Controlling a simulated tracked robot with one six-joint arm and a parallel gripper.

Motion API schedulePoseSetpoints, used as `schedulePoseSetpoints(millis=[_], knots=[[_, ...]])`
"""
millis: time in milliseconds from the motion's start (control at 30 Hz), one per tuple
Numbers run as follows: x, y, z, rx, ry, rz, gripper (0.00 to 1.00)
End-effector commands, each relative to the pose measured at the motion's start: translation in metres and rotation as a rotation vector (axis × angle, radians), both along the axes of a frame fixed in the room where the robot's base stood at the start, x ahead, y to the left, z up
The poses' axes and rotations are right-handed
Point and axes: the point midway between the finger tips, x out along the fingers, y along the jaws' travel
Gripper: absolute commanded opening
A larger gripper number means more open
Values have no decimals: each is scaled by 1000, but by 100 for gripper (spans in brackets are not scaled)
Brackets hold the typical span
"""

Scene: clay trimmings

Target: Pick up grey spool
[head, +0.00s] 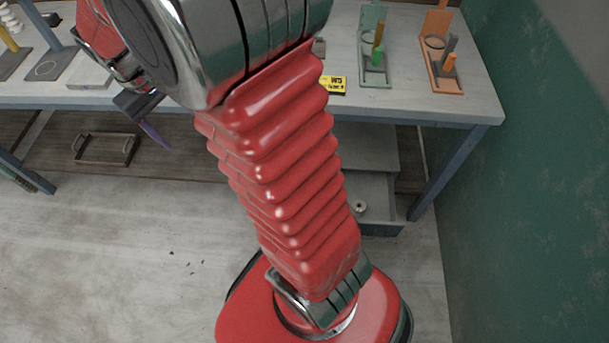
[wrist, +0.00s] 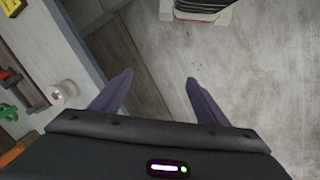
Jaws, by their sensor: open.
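A small pale grey spool (head: 359,206) with a dark centre hole sits in the open drawer (head: 384,228) below the bench, right of my red arm. A pale spool (wrist: 64,93) shows left of my fingers in the wrist view; I cannot tell for sure that it is the same one. My gripper (wrist: 159,78) has two purple fingers spread wide, with nothing between them but bare floor and boards behind. In the head view one purple finger shows at the upper left, in front of the bench edge, well apart from the drawer.
The bench (head: 468,104) carries a green stand (head: 376,84), an orange stand (head: 452,86) and a yellow box (head: 333,86). A tray with handles (head: 104,163) lies below the bench at left. A green wall (head: 540,190) bounds the right. The floor at left is mostly clear.

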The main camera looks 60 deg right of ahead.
Motion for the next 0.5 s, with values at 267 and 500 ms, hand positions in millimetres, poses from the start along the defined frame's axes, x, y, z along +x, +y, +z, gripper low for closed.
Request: schedulePoseSetpoints(millis=[267, 500], knots=[[26, -31, -57, -17, 123, -25, 68], [39, -57, -111, -29, 224, -42, 68]])
